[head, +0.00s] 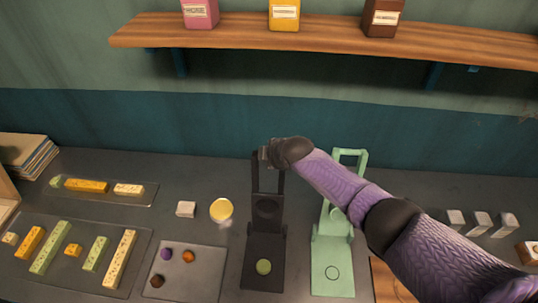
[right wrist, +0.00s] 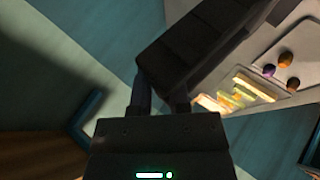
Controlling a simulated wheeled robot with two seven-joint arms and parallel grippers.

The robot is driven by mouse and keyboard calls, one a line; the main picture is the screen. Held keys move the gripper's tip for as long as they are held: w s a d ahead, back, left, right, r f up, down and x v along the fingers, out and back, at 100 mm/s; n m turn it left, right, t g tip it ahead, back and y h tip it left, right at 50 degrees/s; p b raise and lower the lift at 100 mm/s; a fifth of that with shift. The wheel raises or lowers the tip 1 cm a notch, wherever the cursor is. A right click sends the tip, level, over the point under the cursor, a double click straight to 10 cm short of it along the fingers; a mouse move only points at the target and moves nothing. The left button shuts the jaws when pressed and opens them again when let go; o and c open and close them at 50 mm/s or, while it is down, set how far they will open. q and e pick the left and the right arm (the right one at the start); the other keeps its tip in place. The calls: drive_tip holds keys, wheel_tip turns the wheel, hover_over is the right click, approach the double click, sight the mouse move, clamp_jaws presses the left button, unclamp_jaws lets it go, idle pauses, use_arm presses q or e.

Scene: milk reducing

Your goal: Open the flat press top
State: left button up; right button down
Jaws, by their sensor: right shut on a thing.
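The black press (head: 263,246) stands on the table near the middle of the head view. Its top (head: 266,207) is swung up and back, standing roughly upright above the base, with the handle at its upper end. A round green piece (head: 264,267) lies on its base. My right gripper (head: 265,154) is shut on the handle end of the top. In the right wrist view, my right gripper (right wrist: 162,100) closes on a dark bar of the press top (right wrist: 205,45); the exact contact is hard to see. My left gripper is not in view.
A pale green press (head: 332,260) stands just right of the black one, partly behind my right arm. A tray (head: 205,280) with small balls lies left. A yellow round dish (head: 221,210) sits nearby. A wooden shelf (head: 330,38) with several packages hangs above.

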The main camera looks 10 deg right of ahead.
drive_tip(key=c, duration=0.6)
unclamp_jaws()
drive_tip(key=shift+a, duration=0.1)
drive_tip(key=shift+r, duration=0.1)
drive_tip(key=shift+s+r+p, duration=0.2)
drive_tip(key=shift+r+p, duration=0.05)
drive_tip(key=shift+p, duration=0.1)
drive_tip(key=p+v, duration=0.3)
drive_tip(key=v, duration=0.6)
